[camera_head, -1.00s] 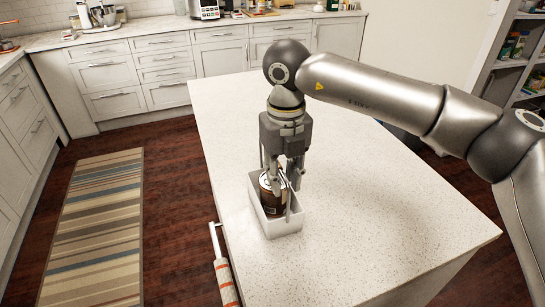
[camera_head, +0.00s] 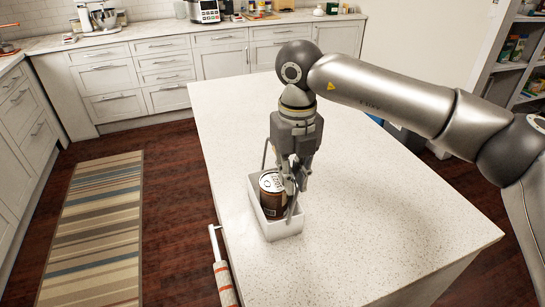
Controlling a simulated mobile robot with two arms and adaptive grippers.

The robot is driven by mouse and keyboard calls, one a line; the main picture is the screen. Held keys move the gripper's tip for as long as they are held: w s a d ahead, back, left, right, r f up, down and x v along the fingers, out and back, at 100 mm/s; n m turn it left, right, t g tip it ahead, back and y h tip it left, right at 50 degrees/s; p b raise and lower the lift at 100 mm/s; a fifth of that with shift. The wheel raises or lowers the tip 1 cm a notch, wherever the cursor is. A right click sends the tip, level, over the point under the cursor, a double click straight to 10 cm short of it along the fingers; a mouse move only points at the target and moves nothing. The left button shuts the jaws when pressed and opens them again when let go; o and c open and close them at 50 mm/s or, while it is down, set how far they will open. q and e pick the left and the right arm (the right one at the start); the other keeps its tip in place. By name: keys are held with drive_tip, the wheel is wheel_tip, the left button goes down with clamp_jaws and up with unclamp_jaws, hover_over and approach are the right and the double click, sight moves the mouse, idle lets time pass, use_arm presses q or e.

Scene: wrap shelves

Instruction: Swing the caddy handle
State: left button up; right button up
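The caddy (camera_head: 283,231) is an open white box near the left edge of the island counter. A brown can with a pale lid (camera_head: 271,195) stands upright inside it. The caddy's thin grey handle shows as one upright bar (camera_head: 265,157) at the far left and another (camera_head: 292,208) at the near right; my gripper hides its middle. My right gripper (camera_head: 295,185) points down over the caddy's right side, just right of the can, with its fingertips near the handle. Whether the fingers hold the handle cannot be told. My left gripper is out of view.
The white speckled counter (camera_head: 390,215) is clear to the right of and in front of the caddy. A striped towel (camera_head: 224,281) hangs at the counter's left side. Cabinets line the back, and shelves (camera_head: 515,70) stand at the far right.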

drive_tip(key=shift+w+d, duration=0.2)
drive_tip(key=shift+d, duration=0.3)
drive_tip(key=shift+d+f, duration=0.1)
drive_tip(key=shift+w+d+f+b, duration=0.3)
drive_tip(key=shift+d+b, duration=0.1)
drive_tip(key=shift+d, duration=0.25)
drive_tip(key=shift+w+d+f+b, duration=0.2)
drive_tip(key=shift+w+d+b, duration=0.15)
drive_tip(key=shift+d, duration=0.25)
drive_tip(key=shift+w+d+f+b, duration=0.2)
drive_tip(key=shift+d+f+b, duration=0.25)
drive_tip(key=shift+d, duration=0.15)
drive_tip(key=shift+w+d+f+b, duration=0.2)
drive_tip(key=shift+d+f+b, duration=0.2)
drive_tip(key=shift+d, duration=0.15)
